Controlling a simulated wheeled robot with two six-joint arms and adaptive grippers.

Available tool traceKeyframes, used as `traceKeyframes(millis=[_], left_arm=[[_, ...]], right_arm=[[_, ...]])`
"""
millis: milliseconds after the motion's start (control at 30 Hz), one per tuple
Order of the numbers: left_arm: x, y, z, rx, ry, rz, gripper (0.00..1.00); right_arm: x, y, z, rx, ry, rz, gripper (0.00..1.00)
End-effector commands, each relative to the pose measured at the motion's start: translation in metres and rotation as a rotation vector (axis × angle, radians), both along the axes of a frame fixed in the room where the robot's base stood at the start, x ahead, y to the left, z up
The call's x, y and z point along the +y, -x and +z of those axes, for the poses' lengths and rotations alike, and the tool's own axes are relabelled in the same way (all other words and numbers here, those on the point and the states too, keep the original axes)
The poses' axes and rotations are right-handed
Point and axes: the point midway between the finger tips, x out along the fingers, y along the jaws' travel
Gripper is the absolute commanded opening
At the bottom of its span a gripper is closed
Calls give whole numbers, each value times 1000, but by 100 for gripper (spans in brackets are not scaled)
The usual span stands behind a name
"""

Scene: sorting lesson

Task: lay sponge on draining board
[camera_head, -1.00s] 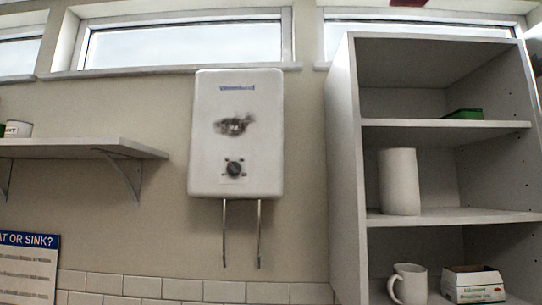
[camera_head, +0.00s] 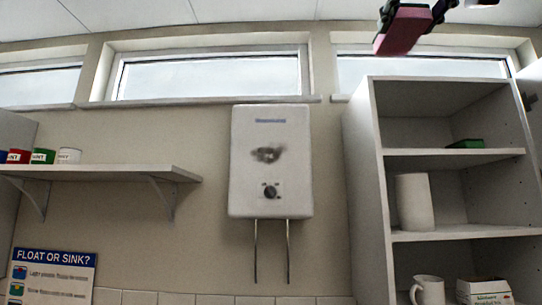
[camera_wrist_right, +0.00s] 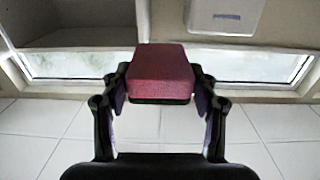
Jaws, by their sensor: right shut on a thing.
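A pinkish-red block, the sponge (camera_head: 402,32), is high at the top right in the head view, in front of the window strip. My right gripper (camera_head: 412,10) is shut on it; the top edge of the picture cuts off most of the gripper. In the right wrist view the sponge (camera_wrist_right: 162,72) sits between the two dark fingers, with a dark layer along its lower edge. Nothing is seen touching it besides the gripper. The draining board is not in view. My left gripper is not in view.
An open cabinet (camera_head: 362,180) stands at the right, with a white cylinder (camera_head: 413,202), a mug (camera_head: 428,290) and a box (camera_head: 484,291). A white water heater (camera_head: 270,195) hangs on the wall. A shelf (camera_head: 120,172) with several small pots is at the left.

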Motion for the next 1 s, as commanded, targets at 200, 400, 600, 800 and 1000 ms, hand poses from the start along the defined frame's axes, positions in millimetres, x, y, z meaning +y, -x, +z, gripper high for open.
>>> traceKeyframes(millis=[200, 400, 600, 800, 1000], left_arm=[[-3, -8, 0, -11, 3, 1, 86], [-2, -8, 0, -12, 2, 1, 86], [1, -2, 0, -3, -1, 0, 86], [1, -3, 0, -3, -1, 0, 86], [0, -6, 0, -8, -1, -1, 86]], right_arm=[[1, -58, -19, 3, -5, -16, 49], [1, -133, -53, 3, -13, -37, 49], [2, -241, -131, -1, -20, -63, 49], [6, -330, -237, -9, -22, -81, 49], [9, -388, -364, -17, -20, -90, 49]])
